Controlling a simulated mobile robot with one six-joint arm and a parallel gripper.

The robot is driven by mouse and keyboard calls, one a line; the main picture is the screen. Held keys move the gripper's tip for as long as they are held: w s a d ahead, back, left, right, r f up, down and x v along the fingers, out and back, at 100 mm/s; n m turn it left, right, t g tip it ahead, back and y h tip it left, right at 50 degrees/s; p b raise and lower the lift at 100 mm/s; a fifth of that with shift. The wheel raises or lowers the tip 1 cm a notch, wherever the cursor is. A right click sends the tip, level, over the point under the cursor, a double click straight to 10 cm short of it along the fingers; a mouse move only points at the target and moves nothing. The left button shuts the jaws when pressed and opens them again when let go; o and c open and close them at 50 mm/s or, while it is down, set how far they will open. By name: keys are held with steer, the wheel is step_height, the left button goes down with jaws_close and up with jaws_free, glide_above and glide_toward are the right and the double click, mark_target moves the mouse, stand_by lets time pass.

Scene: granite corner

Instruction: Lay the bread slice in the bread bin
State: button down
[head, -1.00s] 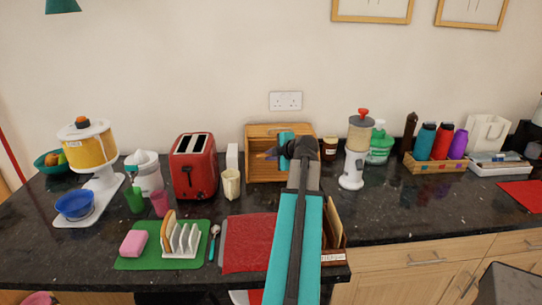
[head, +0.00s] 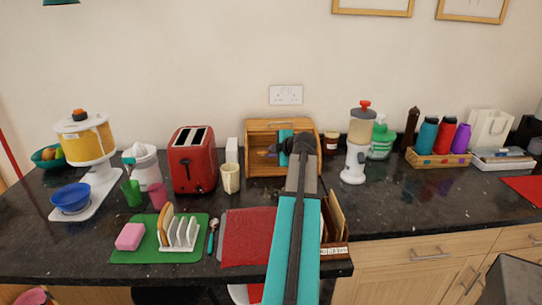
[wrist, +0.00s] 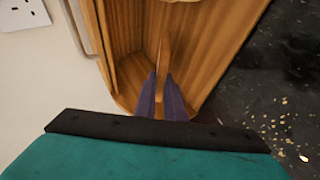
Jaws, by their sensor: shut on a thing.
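The bread bin (head: 310,161) is a light wooden box with an open front, standing against the wall in the middle of the counter. In the wrist view its wooden inside wall (wrist: 217,45) surrounds my gripper. My gripper (wrist: 163,82) has dark purple fingers shut on the bread slice (wrist: 164,52), which shows edge-on as a thin brown strip. The slice is upright in the bin's opening. I cannot tell whether it touches the bin floor. In the head view my arm hides part of the bin, and the slice is not clear there.
A red toaster (head: 192,160) and a cream cup (head: 230,179) stand left of the bin. A small jar (head: 330,144) and a white dispenser (head: 354,160) stand to its right. A toast rack (head: 181,236) holding another slice is on the green mat (head: 133,254) in front.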

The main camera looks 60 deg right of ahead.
steer(key=shift+w+d+f+b, duration=0.35)
steer(key=shift+d+f+b, duration=0.1)
steer(key=shift+f, duration=0.05)
stand_by(0.4)
steer(key=c, duration=1.8)
jaws_free()
steer(key=shift+o, duration=0.2)
steer(key=s+a+r, duration=0.4)
steer(key=a+r, duration=0.1)
steer(key=a, duration=0.1)
steer(key=shift+r, duration=0.15)
steer(key=shift+s, duration=0.1)
steer(key=shift+s, duration=0.1)
